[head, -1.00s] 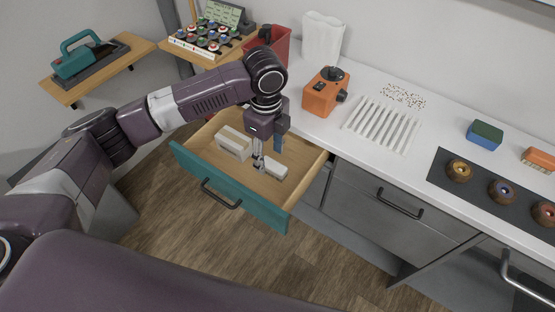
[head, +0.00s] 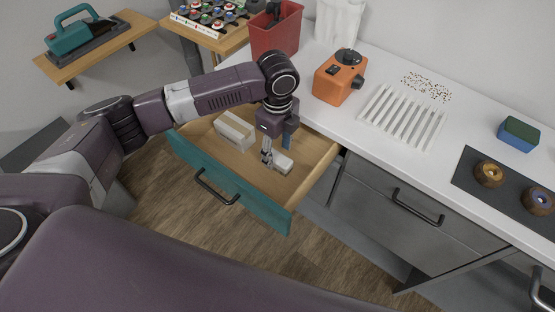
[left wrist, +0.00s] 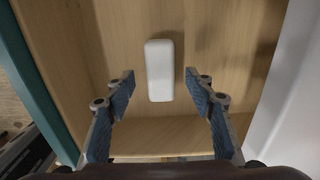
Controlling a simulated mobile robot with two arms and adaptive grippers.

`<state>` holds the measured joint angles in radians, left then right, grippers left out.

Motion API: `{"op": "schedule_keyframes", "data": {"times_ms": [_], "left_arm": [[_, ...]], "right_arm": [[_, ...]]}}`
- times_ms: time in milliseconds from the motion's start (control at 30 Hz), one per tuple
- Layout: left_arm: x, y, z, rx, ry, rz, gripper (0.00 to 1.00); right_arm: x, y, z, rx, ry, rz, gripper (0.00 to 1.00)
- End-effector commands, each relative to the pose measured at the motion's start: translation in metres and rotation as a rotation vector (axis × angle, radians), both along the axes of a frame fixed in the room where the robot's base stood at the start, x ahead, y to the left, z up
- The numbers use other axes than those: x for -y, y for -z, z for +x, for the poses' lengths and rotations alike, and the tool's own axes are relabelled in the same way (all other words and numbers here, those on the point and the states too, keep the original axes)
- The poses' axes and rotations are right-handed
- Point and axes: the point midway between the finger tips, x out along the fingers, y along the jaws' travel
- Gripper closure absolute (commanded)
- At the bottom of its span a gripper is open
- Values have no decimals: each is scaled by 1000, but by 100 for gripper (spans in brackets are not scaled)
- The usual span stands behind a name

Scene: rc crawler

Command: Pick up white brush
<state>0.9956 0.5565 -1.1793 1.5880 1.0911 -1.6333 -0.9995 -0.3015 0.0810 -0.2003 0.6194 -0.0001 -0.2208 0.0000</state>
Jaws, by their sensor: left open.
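The white brush (head: 284,164) shows as a small, rounded white block inside the open teal-fronted drawer (head: 225,182). In the left wrist view the brush (left wrist: 159,70) lies lengthwise on the wooden drawer floor, between and slightly beyond my fingertips. My left gripper (head: 278,151) reaches down into the drawer over the brush, partly covering it in the head view. In the left wrist view its blue-padded fingers (left wrist: 160,82) are spread wide and empty, with a gap on each side of the brush. My right gripper is in neither view.
A cream block-like item (head: 235,131) lies in the drawer to the left. The drawer walls surround my gripper. On the white counter stand an orange machine (head: 339,79), a red bin (head: 275,34) and a white slatted rack (head: 402,116).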

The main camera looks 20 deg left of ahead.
Motion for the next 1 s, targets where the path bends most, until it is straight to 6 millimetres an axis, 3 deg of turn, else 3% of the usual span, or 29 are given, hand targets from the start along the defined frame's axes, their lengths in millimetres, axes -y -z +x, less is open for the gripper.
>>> {"op": "schedule_keyframes", "data": {"times_ms": [200, 533, 933, 1000], "left_arm": [[-1, 33, -1, -2, 0, 1, 51], [-1, 40, 0, 0, 1, 1, 52], [-1, 39, 0, 0, 1, 1, 96], [-1, 39, 0, 1, 1, 1, 97]], "right_arm": [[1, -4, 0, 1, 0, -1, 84], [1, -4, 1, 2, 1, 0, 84], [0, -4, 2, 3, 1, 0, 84], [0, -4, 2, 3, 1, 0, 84]]}}
